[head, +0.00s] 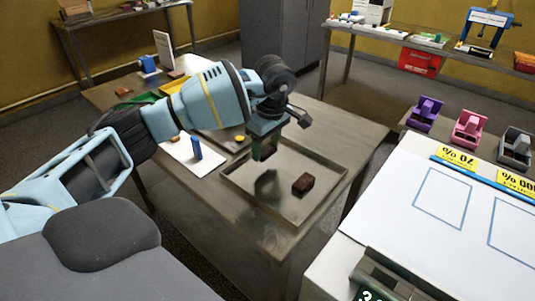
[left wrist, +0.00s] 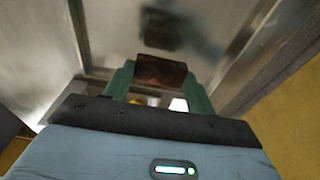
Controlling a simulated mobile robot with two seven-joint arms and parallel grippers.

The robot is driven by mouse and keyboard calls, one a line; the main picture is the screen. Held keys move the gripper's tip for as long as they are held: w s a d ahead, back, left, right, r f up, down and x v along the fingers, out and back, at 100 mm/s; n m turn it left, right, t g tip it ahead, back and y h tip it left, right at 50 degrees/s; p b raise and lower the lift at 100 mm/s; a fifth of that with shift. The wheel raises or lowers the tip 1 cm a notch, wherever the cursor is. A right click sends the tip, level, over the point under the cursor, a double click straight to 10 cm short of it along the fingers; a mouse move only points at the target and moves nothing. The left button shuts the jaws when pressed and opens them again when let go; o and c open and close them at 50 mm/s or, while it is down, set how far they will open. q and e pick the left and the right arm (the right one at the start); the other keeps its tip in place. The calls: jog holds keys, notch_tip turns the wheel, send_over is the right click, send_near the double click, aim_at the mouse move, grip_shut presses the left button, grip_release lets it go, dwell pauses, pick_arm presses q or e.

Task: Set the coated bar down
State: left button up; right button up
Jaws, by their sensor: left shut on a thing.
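My left gripper (head: 265,151) hangs over the metal tray (head: 306,162) on the table, fingers pointing down. In the left wrist view its green fingers (left wrist: 160,75) are shut on a dark brown coated bar (left wrist: 161,71). The held bar is above the tray floor, with a dark shadow or reflection below it. A second dark brown bar (head: 303,184) lies in the tray, right of the gripper. It also shows blurred in the left wrist view (left wrist: 160,18). My right gripper is not in view.
A blue upright object (head: 196,147) stands on a white sheet (head: 203,164) left of the tray. A white board (head: 420,195) with blue outlines lies at right, with purple (head: 426,113), pink (head: 468,129) and grey holders behind it. The tray's front part is clear.

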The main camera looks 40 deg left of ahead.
aim_at(268, 149)
pick_arm(q)
jog(key=shift+w+f, duration=0.3)
jog(key=shift+f, duration=1.5)
jog(key=shift+f, duration=0.15)
jog(key=o, duration=0.8)
jog(key=shift+c, duration=0.2)
jog(key=r, duration=0.4)
jog(key=d+r, duration=0.1)
jog(key=r, duration=0.7)
jog(key=shift+d+r, duration=0.15)
jog(key=shift+d, duration=0.05)
